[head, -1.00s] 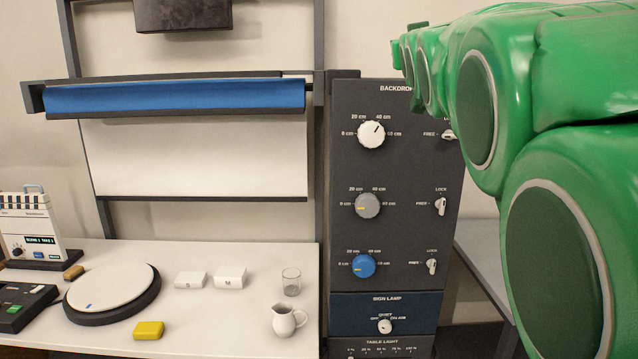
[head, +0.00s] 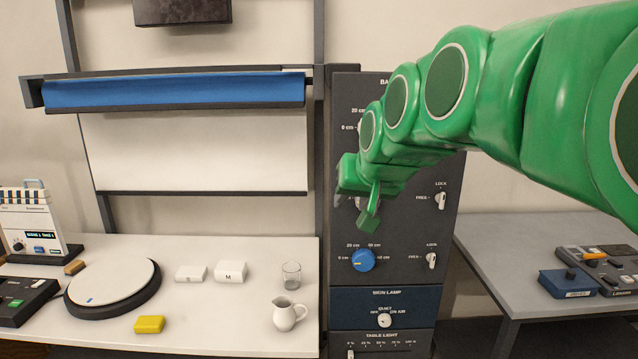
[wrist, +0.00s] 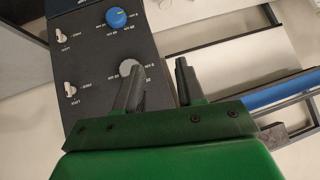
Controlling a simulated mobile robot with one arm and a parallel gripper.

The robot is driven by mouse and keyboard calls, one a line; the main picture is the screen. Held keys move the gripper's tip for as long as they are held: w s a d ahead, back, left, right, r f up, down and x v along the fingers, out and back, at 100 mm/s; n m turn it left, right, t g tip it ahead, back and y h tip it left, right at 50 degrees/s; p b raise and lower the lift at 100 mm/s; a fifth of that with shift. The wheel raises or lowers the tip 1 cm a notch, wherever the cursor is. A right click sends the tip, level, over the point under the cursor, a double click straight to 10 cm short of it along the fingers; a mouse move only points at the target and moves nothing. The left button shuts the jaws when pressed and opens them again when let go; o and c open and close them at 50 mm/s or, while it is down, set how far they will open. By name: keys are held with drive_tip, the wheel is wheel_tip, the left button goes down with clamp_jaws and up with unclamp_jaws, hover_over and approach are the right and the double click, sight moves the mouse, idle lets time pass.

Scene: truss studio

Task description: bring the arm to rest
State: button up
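My green arm (head: 545,100) reaches in from the right in the head view. My gripper (head: 367,208) hangs in front of the dark backdrop control panel (head: 405,265) and covers much of its middle knob. In the wrist view my gripper (wrist: 160,72) has its two grey fingers apart, with nothing between them. The panel (wrist: 100,100) fills the left of that view, with a grey knob (wrist: 130,68) close beside one finger and a blue knob (wrist: 117,19) farther off. I cannot tell whether a finger touches the panel.
The white table (head: 230,310) at left holds a round turntable (head: 112,283), a yellow block (head: 149,324), a glass (head: 291,275) and a jug (head: 287,315). A blue roll (head: 175,92) hangs above. A grey side table (head: 540,240) at right carries control boxes (head: 567,283).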

drive_tip(key=s+d+f+g+h, duration=0.1)
drive_tip(key=s+d+f+g, duration=0.2)
drive_tip(key=s+f, duration=0.5)
drive_tip(key=s+d+f+g, duration=0.3)
drive_tip(key=s+f, duration=0.5)
drive_tip(key=s, duration=0.6)
drive_tip(key=s+d+f+g+h, duration=0.1)
drive_tip(key=s+d+f+g, duration=0.2)
drive_tip(key=s+f, duration=0.5)
drive_tip(key=s+g, duration=0.1)
drive_tip(key=s, duration=0.2)
drive_tip(key=shift+h, duration=0.3)
